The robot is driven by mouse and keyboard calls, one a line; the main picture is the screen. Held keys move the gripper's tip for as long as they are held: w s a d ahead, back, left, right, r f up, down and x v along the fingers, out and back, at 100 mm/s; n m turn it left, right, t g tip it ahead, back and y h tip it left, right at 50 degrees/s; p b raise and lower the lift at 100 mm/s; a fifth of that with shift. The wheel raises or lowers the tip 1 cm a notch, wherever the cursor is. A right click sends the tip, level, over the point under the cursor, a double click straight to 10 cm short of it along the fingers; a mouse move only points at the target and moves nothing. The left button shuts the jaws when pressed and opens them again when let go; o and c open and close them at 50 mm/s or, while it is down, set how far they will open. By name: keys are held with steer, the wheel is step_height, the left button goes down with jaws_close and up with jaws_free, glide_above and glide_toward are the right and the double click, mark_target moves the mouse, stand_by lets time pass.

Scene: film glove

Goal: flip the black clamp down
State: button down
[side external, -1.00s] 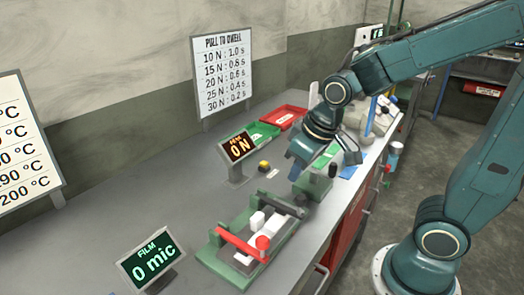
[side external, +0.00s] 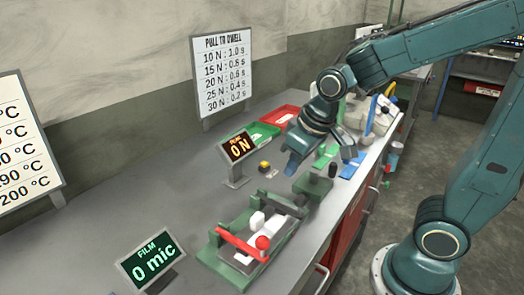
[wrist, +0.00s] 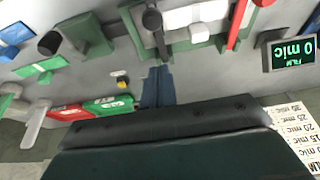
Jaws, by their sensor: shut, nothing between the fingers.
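The black clamp (side external: 284,204) is a dark bar at the far end of a green fixture (side external: 215,262), across from a red lever (side external: 240,246). In the wrist view the clamp (wrist: 155,24) shows at the top as a dark arm with a round knob, and the red lever (wrist: 238,22) is to its right. White blocks (side external: 257,221) lie in the fixture between them. My gripper (side external: 292,168) is above the bench, behind the fixture and apart from the clamp. Its fingers are together and empty in the wrist view (wrist: 158,74).
A green block (side external: 313,187) with a dark post stands right of the fixture. A yellow-topped button (side external: 264,166) and the 0 N display (side external: 238,148) are near my gripper. Green (side external: 262,132) and red (side external: 284,113) trays lie behind. The left bench is clear around the film display (side external: 150,260).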

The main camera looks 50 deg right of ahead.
steer(key=s+r, duration=0.5)
steer(key=s, duration=0.4)
steer(key=shift+s, duration=0.35)
steer(key=shift+r, duration=0.1)
stand_by(0.5)
steer(key=shift+s+d+r+t, duration=0.3)
steer(key=shift+s+r+t, duration=0.35)
steer(key=shift+s+t, duration=0.2)
